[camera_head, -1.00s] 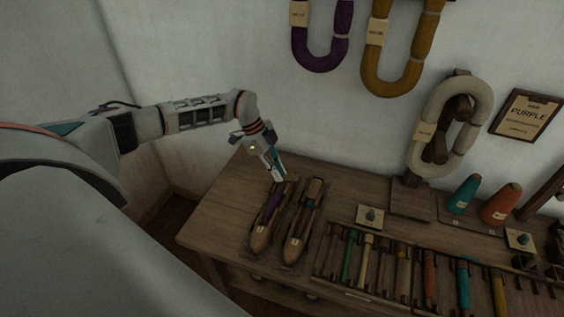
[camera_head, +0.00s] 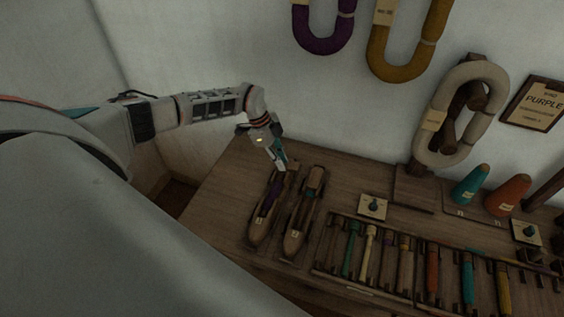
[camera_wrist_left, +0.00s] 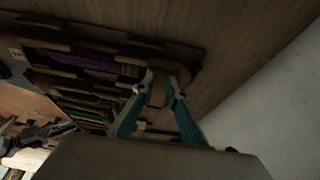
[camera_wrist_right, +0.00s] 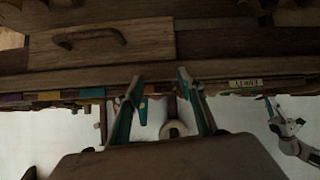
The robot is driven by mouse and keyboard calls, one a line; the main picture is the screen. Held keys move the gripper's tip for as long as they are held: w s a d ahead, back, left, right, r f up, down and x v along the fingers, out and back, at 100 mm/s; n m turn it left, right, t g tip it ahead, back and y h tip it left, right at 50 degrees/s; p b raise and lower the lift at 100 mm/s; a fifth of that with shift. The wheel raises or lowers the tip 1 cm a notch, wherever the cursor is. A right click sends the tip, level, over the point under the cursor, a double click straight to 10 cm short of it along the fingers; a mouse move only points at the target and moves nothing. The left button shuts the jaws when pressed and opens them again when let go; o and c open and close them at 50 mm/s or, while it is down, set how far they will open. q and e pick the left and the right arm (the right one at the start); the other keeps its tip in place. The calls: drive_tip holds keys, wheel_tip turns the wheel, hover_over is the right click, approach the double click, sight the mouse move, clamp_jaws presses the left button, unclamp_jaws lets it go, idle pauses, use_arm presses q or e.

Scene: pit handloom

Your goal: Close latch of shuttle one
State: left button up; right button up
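Two wooden boat-shaped shuttles lie side by side at the left of the table. The left shuttle (camera_head: 257,231) holds a purple winding (camera_head: 270,196); the right shuttle (camera_head: 292,243) holds a darker one. Each has a small tag, too small to read surely. My left gripper (camera_head: 281,166) is at the far end of the purple-wound shuttle. In the left wrist view its fingers (camera_wrist_left: 160,84) are apart, with the tips over that shuttle's end beside the purple winding (camera_wrist_left: 100,62). I cannot make out the latch or any contact. My right gripper (camera_wrist_right: 158,80) is open and empty, facing a drawer front.
A rack of coloured bobbins (camera_head: 375,290) stands right of the shuttles. A small plate with a dark knob (camera_head: 373,206) is behind it. Teal (camera_head: 470,186) and orange (camera_head: 508,195) cones stand at the right. Yarn hanks hang on the wall. The table's left corner is clear.

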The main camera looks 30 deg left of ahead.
use_arm(q)
drive_tip(key=shift+f, duration=0.15)
use_arm(e)
drive_tip(key=shift+w+r, duration=0.15)
drive_tip(key=shift+r, duration=0.05)
use_arm(q)
clamp_jaws()
use_arm(e)
drive_tip(key=shift+w+r, duration=0.1)
use_arm(q)
drive_tip(key=shift+w+m, duration=0.1)
drive_tip(key=shift+m, duration=0.3)
drive_tip(key=shift+w+m, duration=0.1)
drive_tip(key=shift+m, duration=1.1)
drive_tip(key=shift+m+g, duration=0.3)
drive_tip(key=shift+m, duration=0.9)
drive_tip(key=shift+d, duration=0.1)
use_arm(e)
drive_tip(key=shift+f, duration=0.35)
use_arm(q)
drive_tip(key=shift+m, duration=0.3)
use_arm(e)
drive_tip(key=shift+r, duration=0.1)
